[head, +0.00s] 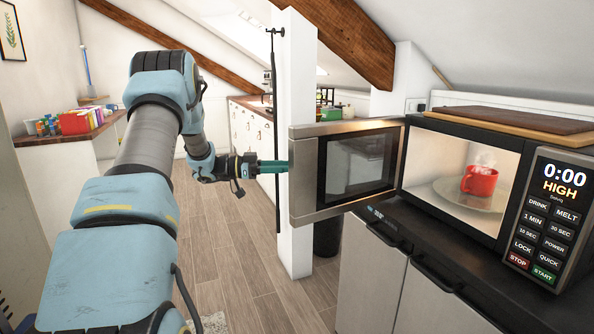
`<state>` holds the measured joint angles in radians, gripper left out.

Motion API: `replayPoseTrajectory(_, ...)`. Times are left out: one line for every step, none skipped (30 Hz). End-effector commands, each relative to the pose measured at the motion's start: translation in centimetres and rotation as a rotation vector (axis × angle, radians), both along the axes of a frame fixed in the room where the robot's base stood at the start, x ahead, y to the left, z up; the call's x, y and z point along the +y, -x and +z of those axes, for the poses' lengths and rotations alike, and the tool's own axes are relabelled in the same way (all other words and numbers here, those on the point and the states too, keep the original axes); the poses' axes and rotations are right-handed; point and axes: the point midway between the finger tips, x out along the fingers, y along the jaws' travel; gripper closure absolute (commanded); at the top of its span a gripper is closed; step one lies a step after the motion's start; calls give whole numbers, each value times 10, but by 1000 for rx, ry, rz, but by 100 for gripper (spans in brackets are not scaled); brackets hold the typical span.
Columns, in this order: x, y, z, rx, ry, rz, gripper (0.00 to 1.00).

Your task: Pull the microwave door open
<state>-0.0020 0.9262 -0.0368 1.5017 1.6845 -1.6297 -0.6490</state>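The microwave (468,130) stands on a dark counter at the right, its lit inside exposed. Its door (305,185), a steel frame with a dark window, is swung wide open to the left. A red mug (481,182) with steam above it stands on the turntable plate (447,193) inside. My gripper (286,167) reaches from the left with teal fingers, their tips at the door's outer left edge. The tips are small and partly merge with the edge, so I cannot tell whether they touch, grip or stand apart from it.
A white post (296,250) stands just behind the door. Cabinet fronts (405,295) with dark handles lie under the microwave. A wooden board (510,122) rests on top of it.

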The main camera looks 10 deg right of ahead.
Motion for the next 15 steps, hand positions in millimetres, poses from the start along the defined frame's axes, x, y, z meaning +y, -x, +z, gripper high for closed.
replayPoseTrajectory(12,-2,-3,-2,0,3,66)
replayPoseTrajectory(18,-3,-3,-1,-1,4,66)
replayPoseTrajectory(25,-4,-3,-1,0,3,66)
replayPoseTrajectory(31,-5,-3,-1,0,2,66)
replayPoseTrajectory(36,-6,-3,-1,-1,3,66)
replayPoseTrajectory(43,-7,-3,-1,-1,2,66)
replayPoseTrajectory(47,-7,-2,-1,0,1,66)
replayPoseTrajectory(51,-8,-2,-1,0,1,66)
replayPoseTrajectory(55,-9,-2,-1,0,1,66)
replayPoseTrajectory(58,-9,-2,-1,0,1,66)
replayPoseTrajectory(61,-9,-1,-1,1,1,66)
replayPoseTrajectory(64,-10,-1,-1,1,1,66)
replayPoseTrajectory(65,-10,-1,-1,1,1,66)
replayPoseTrajectory(66,-10,-1,0,1,1,66)
replayPoseTrajectory(67,-10,0,0,0,1,66)
